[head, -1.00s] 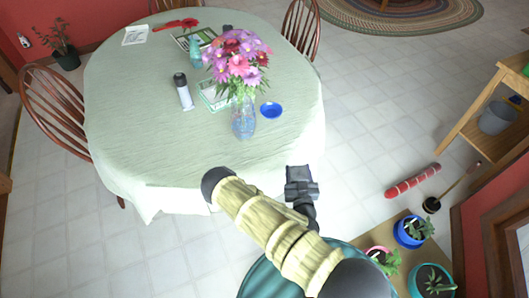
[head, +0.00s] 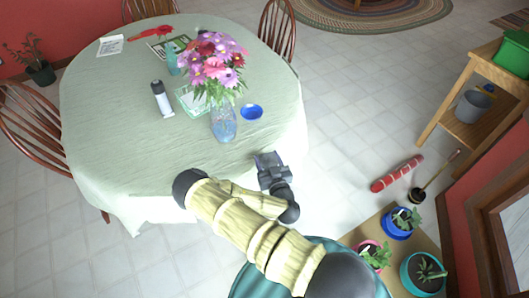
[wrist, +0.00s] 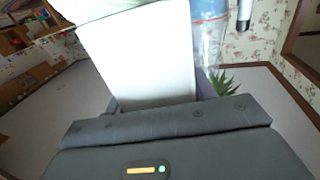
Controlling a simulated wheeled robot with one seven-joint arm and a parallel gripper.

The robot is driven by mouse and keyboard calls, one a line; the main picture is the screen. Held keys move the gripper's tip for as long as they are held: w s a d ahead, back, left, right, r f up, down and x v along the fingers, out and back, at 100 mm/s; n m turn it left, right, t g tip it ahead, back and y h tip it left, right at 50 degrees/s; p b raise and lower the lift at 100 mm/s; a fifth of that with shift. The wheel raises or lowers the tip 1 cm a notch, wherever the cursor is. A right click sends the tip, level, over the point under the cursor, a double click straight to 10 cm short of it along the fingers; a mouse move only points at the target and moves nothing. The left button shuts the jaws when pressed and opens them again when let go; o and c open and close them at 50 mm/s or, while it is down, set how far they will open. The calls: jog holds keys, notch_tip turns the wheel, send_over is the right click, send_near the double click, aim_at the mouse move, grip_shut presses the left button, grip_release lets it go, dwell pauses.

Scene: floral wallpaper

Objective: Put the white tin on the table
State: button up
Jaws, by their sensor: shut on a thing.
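The table (head: 95,130) is covered with a pale green cloth and fills the upper left of the head view. My gripper (head: 271,168) shows by the table's near right edge, over the hanging cloth in the picture. In the wrist view, a plain white block-shaped thing, the white tin (wrist: 140,55), is between the fingers of my gripper (wrist: 158,95), which is shut on it. The tin cannot be made out in the head view. Whether the gripper is above the tabletop or just outside it is hard to tell.
A glass vase (head: 223,124) of pink and purple flowers stands near that edge, with a blue bowl (head: 251,111) beside it. A black-capped can (head: 162,100) stands further left. The table's front left is clear. Potted plants (head: 397,222) stand on a stand at lower right.

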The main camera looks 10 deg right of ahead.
jog(key=w+r+n+y+b, duration=0.2)
jog(key=w+r+y+b, duration=0.2)
jog(key=w+r, duration=0.6)
jog(key=shift+w+d+r+n+g, duration=0.3)
jog(key=shift+w+d+g, duration=0.1)
jog(key=shift+f, duration=0.1)
notch_tip(320, 180, down, 6)
jog(key=shift+r, duration=0.15)
jog(key=shift+f, duration=2.1)
jog(key=shift+f, duration=0.15)
